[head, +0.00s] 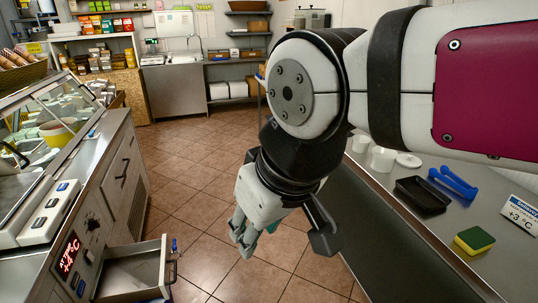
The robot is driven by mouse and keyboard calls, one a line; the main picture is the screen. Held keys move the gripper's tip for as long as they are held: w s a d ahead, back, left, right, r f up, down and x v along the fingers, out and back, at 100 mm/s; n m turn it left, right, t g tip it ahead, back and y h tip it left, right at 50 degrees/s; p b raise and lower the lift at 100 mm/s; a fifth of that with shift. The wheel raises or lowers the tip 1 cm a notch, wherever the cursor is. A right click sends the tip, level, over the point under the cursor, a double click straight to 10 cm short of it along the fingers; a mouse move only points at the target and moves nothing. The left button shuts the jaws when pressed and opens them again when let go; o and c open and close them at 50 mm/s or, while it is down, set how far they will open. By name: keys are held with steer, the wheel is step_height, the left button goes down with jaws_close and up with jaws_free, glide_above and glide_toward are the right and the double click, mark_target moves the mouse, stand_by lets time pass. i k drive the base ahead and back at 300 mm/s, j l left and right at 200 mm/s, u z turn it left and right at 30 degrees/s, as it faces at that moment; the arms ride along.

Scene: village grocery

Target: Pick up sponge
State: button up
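The sponge (474,239) is yellow with a green top and lies on the grey counter (446,227) at the lower right of the head view. My gripper (284,243) hangs in the middle of the view, pointing down, with its fingers spread apart. It is to the left of the sponge and clear of it, over the floor side of the counter. A small teal patch shows between the fingers; I cannot tell what it is.
A glass display case (55,125) and an open drawer (135,272) stand at left. Tiled floor (195,180) lies between.

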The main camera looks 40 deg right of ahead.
mark_target(475, 240)
steer(key=k+j+z, duration=0.2)
steer(key=k, duration=0.2)
steer(key=k+j+z, duration=0.15)
steer(key=k, duration=0.3)
steer(key=k+j+z, duration=0.2)
steer(key=k, duration=0.25)
steer(key=z, duration=1.15)
